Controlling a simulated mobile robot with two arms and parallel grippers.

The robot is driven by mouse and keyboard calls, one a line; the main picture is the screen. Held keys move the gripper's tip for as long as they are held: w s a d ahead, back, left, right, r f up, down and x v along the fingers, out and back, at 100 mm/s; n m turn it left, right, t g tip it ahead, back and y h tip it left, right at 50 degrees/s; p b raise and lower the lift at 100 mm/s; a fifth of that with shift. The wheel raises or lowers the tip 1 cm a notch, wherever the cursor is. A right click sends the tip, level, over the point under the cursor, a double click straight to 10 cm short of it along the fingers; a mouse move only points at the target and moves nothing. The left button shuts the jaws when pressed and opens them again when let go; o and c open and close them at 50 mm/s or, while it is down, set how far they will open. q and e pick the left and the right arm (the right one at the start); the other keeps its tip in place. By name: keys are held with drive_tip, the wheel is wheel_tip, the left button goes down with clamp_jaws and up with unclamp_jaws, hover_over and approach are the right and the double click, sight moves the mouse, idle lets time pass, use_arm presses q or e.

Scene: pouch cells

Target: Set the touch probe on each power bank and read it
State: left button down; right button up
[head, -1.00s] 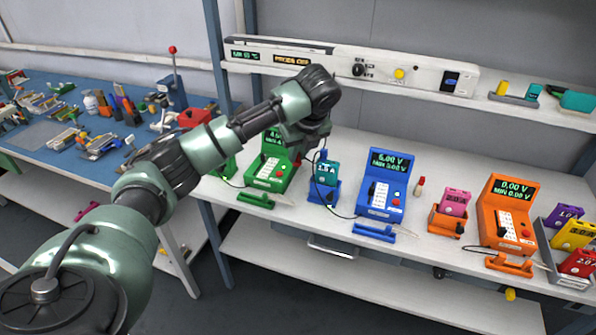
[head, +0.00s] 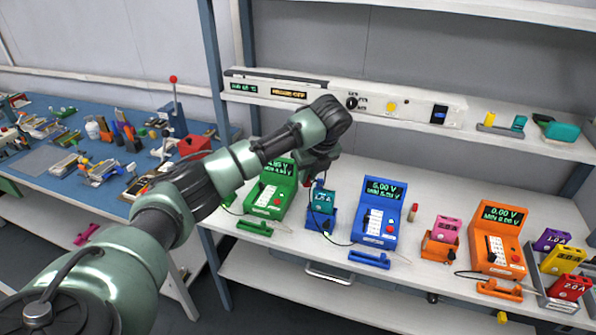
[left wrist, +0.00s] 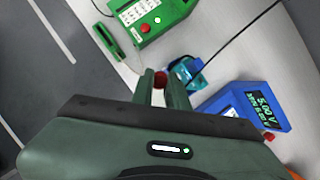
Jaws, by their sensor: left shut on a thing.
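My left gripper (head: 316,180) is over the teal power bank (head: 322,202), which stands in a blue cradle (head: 317,221). It is shut on a small probe with a red round end (left wrist: 160,78). A dark cable runs from there to the blue meter (head: 380,212), whose screen shows 5.00 V. I cannot tell whether the probe touches the bank. The green meter (head: 270,198) is lit; the orange meter (head: 497,238) shows 0.00 V. A pink power bank (head: 446,229) stands in an orange cradle. Purple (head: 552,239), yellow (head: 564,261) and red (head: 570,287) banks stand at the right. My right gripper is not in view.
Green (head: 254,228), blue (head: 370,259) and orange (head: 499,290) rests lie in front of the meters. A long white panel (head: 372,102) stands on the shelf above. A blue-topped bench (head: 40,160) with tools is at the left.

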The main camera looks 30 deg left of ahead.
use_arm(q)
drive_tip(key=w+d, duration=0.1)
drive_tip(key=w, duration=0.1)
drive_tip(key=w+d+f+b, duration=0.1)
drive_tip(key=w, duration=0.2)
drive_tip(key=w+d, duration=0.1)
drive_tip(key=w, duration=0.1)
drive_tip(key=shift+w+d+f, duration=0.25)
drive_tip(key=shift+w+d+r+b, duration=0.1)
drive_tip(key=shift+w+d+b, duration=0.05)
drive_tip(key=shift+w+b, duration=0.25)
